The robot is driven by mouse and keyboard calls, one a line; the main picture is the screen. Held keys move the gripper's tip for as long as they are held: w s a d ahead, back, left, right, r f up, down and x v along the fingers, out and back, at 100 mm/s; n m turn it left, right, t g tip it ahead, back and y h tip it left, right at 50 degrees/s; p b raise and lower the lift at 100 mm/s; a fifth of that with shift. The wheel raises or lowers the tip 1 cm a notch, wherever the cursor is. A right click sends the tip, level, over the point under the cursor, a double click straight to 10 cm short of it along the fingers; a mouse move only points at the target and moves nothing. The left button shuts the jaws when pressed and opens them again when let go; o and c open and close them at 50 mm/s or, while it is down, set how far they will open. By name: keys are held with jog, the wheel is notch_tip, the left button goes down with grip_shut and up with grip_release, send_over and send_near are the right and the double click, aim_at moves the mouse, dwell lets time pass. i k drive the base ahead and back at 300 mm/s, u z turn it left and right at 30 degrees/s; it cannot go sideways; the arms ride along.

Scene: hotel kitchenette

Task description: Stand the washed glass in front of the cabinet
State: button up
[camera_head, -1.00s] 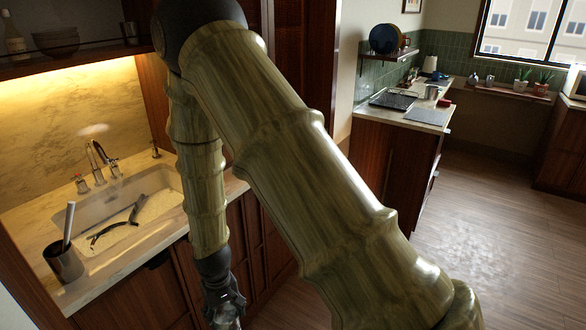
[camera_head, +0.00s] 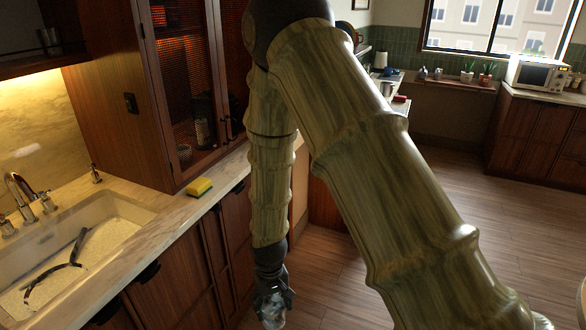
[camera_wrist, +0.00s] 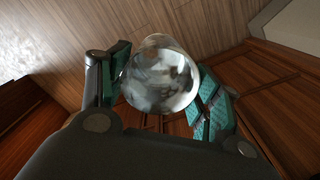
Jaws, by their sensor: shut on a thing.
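The glass (camera_wrist: 158,82) is clear and sits between the green-padded fingers of my gripper (camera_wrist: 162,95) in the wrist view. My gripper is shut on it. In the head view my gripper (camera_head: 272,290) hangs low in front of the wooden lower cabinets, and the glass (camera_head: 272,312) shows faintly at the bottom edge. The tall wooden cabinet (camera_head: 185,80) with slatted glass doors stands on the marble counter (camera_head: 175,225). The glass is below and apart from the counter.
A yellow sponge (camera_head: 199,187) lies on the counter in front of the cabinet. The sink (camera_head: 85,250) at left holds a dark bent object. A faucet (camera_head: 25,195) stands behind it. The counter strip beside the sponge is narrow and clear. A microwave (camera_head: 535,75) stands far right.

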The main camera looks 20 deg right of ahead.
aim_at(241, 159)
jog(key=z, duration=0.5)
jog(key=i, duration=1.3)
jog(key=z, duration=0.05)
